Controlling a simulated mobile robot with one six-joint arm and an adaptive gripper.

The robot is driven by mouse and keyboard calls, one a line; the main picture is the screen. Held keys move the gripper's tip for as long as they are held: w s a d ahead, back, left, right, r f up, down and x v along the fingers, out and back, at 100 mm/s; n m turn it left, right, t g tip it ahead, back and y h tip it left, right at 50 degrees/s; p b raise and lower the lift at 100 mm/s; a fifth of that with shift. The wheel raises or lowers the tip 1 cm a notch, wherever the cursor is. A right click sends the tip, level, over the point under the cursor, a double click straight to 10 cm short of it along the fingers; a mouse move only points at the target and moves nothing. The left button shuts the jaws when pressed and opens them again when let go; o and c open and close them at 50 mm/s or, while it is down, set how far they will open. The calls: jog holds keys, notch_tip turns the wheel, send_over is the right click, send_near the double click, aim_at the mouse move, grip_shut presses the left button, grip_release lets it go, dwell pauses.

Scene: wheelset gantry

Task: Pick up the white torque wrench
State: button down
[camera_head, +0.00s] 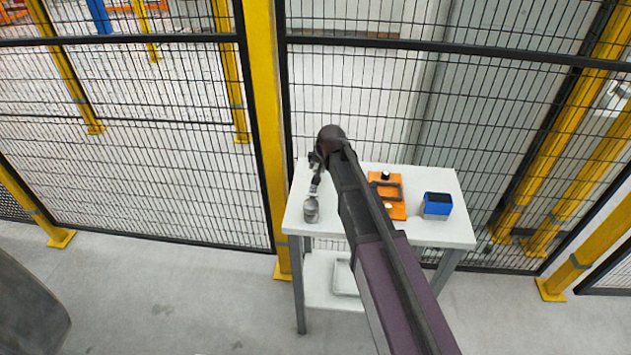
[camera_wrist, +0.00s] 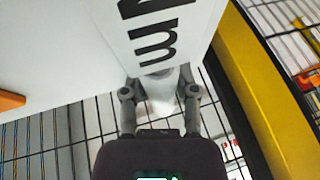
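The white torque wrench shows in the wrist view as a large white body (camera_wrist: 125,30) with black "Nm" lettering, close to the camera. A narrower white part (camera_wrist: 160,97) runs between the two fingers of my gripper (camera_wrist: 159,82). Whether the fingers press on it is not clear. In the head view, my gripper (camera_head: 316,165) is over the left back part of the white table (camera_head: 440,233). I cannot make out the wrench there; my arm and gripper cover part of that area.
An orange tray (camera_head: 397,211) and a blue box (camera_head: 437,206) are farther right. A yellow post (camera_head: 265,130) and mesh fence (camera_head: 370,100) stand close behind the table.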

jog(key=shift+w+r+p, duration=0.1)
jog(key=shift+r+p, duration=0.1)
jog(key=shift+p, duration=0.1)
notch_tip(320, 180, up, 2)
jog(key=shift+r+p, duration=0.15)
jog(key=shift+p, duration=0.95)
jog(key=s+d, duration=0.2)
jog(key=s, duration=0.2)
jog(key=s+d+r+p, duration=0.1)
jog(key=s+d, duration=0.2)
jog(key=s, duration=0.2)
jog(key=s+d+r+p, duration=0.1)
jog(key=s+d, duration=0.1)
jog(key=s, duration=0.3)
jog(key=shift+s+d+r, duration=0.1)
jog(key=shift+s+d, duration=0.05)
jog(key=shift+d, duration=0.05)
